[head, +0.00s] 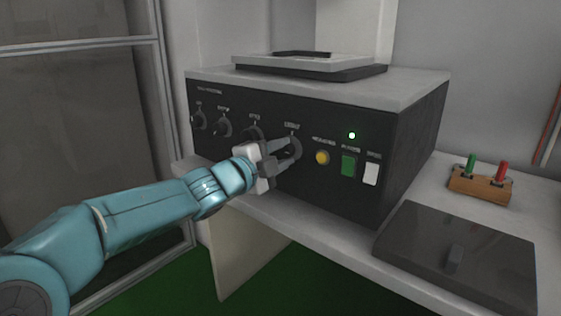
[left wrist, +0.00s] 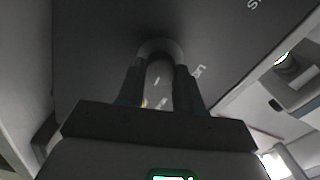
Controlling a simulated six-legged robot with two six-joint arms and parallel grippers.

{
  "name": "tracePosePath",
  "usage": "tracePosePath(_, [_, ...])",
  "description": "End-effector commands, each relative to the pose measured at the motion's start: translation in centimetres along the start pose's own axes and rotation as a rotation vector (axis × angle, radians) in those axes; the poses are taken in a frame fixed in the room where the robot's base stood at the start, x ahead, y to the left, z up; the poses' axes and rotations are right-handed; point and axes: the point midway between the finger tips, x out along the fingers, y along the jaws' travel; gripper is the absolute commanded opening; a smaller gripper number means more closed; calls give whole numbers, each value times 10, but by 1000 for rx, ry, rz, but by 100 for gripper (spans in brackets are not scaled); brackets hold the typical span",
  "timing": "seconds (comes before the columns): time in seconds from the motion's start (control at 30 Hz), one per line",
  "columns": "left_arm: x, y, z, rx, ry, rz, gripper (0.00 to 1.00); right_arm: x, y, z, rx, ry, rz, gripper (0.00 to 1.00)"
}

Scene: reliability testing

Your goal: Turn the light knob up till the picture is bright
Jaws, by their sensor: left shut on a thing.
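The black control box (head: 300,180) stands on a white bench, with a row of dark round knobs on its front. My left gripper (head: 285,149) is shut on the rightmost knob (head: 297,146), whose small label above looks like "LIGHT". In the left wrist view the two dark fingers (left wrist: 160,88) stand on either side of this knob (left wrist: 160,72), and a pale pointer mark shows on it. The fingers hide part of the knob in the head view. I cannot make out a screen with a picture in either view. My right gripper is not in view.
Other knobs (head: 222,127) sit to the left. A yellow button (head: 322,157), a green switch (head: 348,165), a white switch (head: 371,173) and a lit green lamp (head: 351,135) are to the right. A wooden block (head: 480,186) with plugs and a dark flat box (head: 415,250) lie on the bench.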

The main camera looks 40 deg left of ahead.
Motion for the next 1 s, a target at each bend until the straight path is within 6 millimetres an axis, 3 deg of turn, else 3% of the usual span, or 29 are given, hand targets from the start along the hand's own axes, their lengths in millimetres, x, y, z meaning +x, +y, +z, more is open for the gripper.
tracePosePath(1.0, [0,4,2,902,0,2,5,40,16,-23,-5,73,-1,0])
